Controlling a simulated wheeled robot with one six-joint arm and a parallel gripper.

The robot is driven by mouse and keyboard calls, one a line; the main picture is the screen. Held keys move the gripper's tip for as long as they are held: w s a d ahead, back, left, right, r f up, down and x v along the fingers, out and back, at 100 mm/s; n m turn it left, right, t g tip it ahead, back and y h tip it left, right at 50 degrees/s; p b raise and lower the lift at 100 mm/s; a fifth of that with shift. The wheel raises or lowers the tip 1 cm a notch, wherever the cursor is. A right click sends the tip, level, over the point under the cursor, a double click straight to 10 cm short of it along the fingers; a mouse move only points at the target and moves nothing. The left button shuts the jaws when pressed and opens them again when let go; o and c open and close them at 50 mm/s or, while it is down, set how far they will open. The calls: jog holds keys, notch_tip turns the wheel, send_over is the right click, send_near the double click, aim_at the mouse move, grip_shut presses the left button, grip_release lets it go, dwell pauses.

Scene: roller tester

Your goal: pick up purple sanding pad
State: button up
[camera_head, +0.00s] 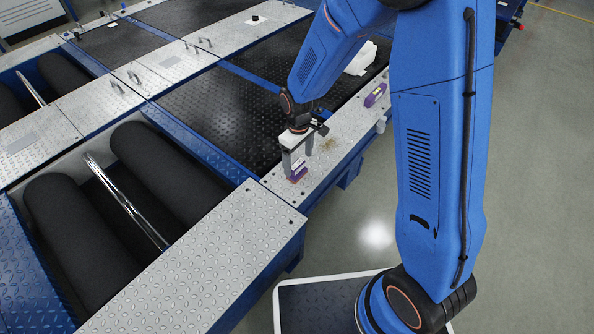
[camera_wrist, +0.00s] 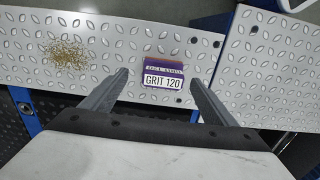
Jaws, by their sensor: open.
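A purple sanding pad with a white label reading "GRIT 120" (camera_wrist: 163,80) lies on the silver tread plate. In the head view the same pad (camera_head: 298,173) shows just below my gripper (camera_head: 298,162), partly hidden by a finger. My gripper is open and points down at it. In the wrist view the pad appears between and slightly beyond the two fingertips (camera_wrist: 158,77), with plate visible on both sides. I see no contact. A second purple block with a pale label (camera_head: 375,95) lies farther back on the same strip.
A brown granular patch (camera_wrist: 67,54) lies left of the pad in the wrist view. A white object (camera_head: 361,58) stands farther back. Black rollers (camera_head: 75,235) sit in a recess at left. The strip's edge drops to open floor (camera_head: 535,190) on the right.

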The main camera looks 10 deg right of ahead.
aim_at(297, 164)
jog(key=shift+s+a+f, duration=0.1)
jog(key=shift+a+f, duration=0.05)
jog(key=shift+f, duration=1.15)
jog(key=shift+a+f, duration=0.1)
jog(key=shift+f, duration=1.15)
jog(key=c, duration=1.2)
